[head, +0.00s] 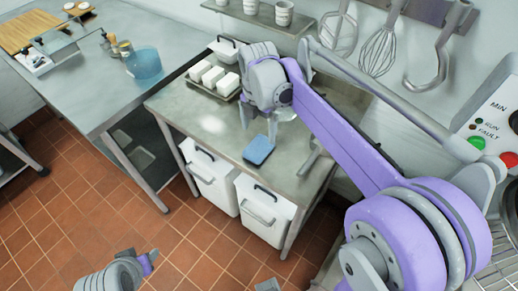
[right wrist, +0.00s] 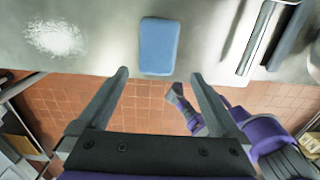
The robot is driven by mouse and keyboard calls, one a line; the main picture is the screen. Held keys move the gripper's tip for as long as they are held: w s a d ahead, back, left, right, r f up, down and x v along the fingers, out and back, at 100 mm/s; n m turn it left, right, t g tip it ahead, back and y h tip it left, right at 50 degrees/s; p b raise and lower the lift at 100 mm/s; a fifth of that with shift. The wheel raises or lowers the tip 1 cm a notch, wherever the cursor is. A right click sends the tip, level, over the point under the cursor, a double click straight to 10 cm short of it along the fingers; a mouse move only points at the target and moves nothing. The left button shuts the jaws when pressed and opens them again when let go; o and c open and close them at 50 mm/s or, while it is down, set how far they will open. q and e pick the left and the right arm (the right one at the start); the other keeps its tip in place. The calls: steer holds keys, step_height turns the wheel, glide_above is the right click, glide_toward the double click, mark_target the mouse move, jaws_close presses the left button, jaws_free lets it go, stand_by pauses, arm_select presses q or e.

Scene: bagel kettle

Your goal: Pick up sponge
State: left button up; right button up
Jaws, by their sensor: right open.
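The blue sponge (head: 258,150) lies flat near the front edge of the steel table. In the right wrist view the sponge (right wrist: 158,46) sits just beyond and between my fingertips. My right gripper (head: 273,122) is above the table, close to the sponge in the head view. In the right wrist view my right gripper (right wrist: 159,76) has its fingers wide apart with nothing between them. Part of my left arm shows low at the left of the head view, over the floor; the state of its jaws is unclear.
A tray (head: 197,87) with several white blocks stands at the back left of the steel table (head: 210,135). White bins (head: 265,211) stand beneath. Whisks (head: 378,52) hang on the wall behind. A metal tool (right wrist: 258,38) lies right of the sponge.

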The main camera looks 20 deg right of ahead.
mark_target(258, 148)
steer(key=f, duration=0.8)
steer(key=shift+w+f, duration=0.3)
steer(key=c, duration=1.1)
steer(key=shift+r, duration=0.1)
steer(key=shift+c, duration=0.2)
step_height(258, 148, up, 10)
steer(key=o, duration=0.7)
jaws_close()
